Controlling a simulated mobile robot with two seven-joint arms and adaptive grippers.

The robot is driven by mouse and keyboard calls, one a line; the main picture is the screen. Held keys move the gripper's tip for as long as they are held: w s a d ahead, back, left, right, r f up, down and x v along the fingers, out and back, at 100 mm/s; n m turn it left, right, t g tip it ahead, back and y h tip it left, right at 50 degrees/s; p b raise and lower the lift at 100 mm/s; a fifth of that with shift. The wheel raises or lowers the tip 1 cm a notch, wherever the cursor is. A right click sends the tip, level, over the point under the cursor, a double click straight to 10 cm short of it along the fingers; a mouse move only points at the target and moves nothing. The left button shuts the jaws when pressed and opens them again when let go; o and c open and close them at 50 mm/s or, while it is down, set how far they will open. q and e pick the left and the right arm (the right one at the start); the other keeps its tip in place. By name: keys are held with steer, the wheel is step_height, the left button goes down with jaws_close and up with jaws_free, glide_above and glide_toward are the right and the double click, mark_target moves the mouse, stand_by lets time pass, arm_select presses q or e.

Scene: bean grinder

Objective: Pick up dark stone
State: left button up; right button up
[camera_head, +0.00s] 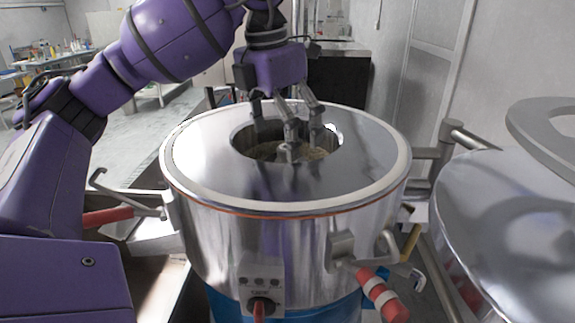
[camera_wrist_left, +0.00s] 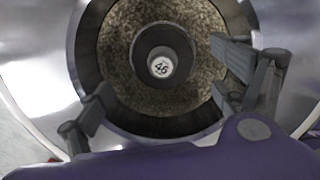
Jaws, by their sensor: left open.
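My left gripper (camera_head: 288,130) reaches down from above into the round opening of the steel grinder drum (camera_head: 215,160). Its fingers are spread apart and empty, also in the left wrist view (camera_wrist_left: 160,85). Inside the opening lies a speckled brown-grey bed or disc (camera_wrist_left: 120,75). A dark round hub (camera_wrist_left: 142,41) stands at its centre, with a pale cap (camera_wrist_left: 160,66) marked "46". The fingers are around the hub, apart from it. No separate dark stone can be told from the speckled surface. My right gripper is in neither view.
The drum's wide shiny rim surrounds the opening closely. A control box with a knob (camera_head: 263,290) and a red-and-white handle (camera_head: 378,292) stick out at the front. A large steel lid or vessel (camera_head: 515,220) stands close on the right.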

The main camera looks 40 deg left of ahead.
mark_target(284, 147)
arm_select(q)
steer(key=f, duration=0.3)
steer(key=w+f, duration=0.1)
steer(key=shift+d+f, duration=0.25)
steer(key=shift+f, duration=0.05)
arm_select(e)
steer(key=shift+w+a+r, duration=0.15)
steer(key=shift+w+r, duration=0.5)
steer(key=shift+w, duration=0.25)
arm_select(q)
steer(key=c, duration=1.8)
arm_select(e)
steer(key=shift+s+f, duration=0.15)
